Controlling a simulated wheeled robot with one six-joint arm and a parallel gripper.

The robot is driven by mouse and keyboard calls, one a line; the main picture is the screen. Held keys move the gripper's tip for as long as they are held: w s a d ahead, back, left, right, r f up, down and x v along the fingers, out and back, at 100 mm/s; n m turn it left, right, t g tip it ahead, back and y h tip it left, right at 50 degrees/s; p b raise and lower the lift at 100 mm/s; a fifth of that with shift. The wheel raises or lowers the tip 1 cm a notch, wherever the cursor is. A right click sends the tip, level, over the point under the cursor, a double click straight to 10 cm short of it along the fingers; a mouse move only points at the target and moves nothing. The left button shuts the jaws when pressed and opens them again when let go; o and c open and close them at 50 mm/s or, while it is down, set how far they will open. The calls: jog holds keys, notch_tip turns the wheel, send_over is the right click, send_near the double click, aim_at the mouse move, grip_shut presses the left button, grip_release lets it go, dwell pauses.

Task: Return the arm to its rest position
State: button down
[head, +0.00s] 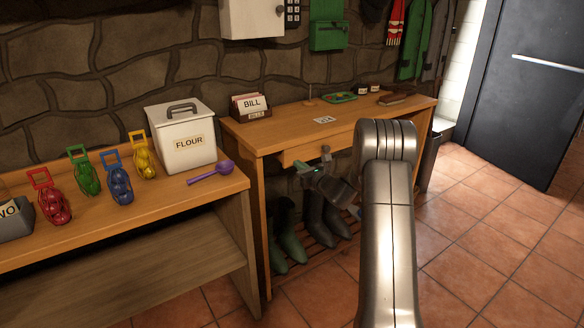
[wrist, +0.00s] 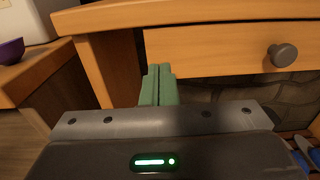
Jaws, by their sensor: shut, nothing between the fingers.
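My arm reaches forward over the floor, and my gripper (head: 300,167) is in front of the wooden desk (head: 285,122), near its drawer (head: 296,155). In the wrist view the two green fingers of my gripper (wrist: 158,84) are pressed together with nothing between them. They point toward the desk below and left of the drawer front (wrist: 215,50). The round grey drawer knob (wrist: 283,55) is to their right, apart from them. My arm hides part of the desk's right side in the head view.
A lower bench (head: 110,222) at left holds a flour bin (head: 182,155), a purple scoop (head: 211,173) and several coloured lantern-like items. Green boots (head: 289,240) and dark boots (head: 325,216) stand under the desk. The tiled floor (head: 480,225) at right is clear.

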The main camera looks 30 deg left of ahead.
aim_at(289, 158)
jog(key=v, duration=0.9)
jog(key=shift+d, duration=0.3)
jog(key=shift+f, duration=0.1)
jog(key=x, duration=1.3)
jog(key=shift+a+p, duration=0.25)
jog(key=shift+p, duration=0.15)
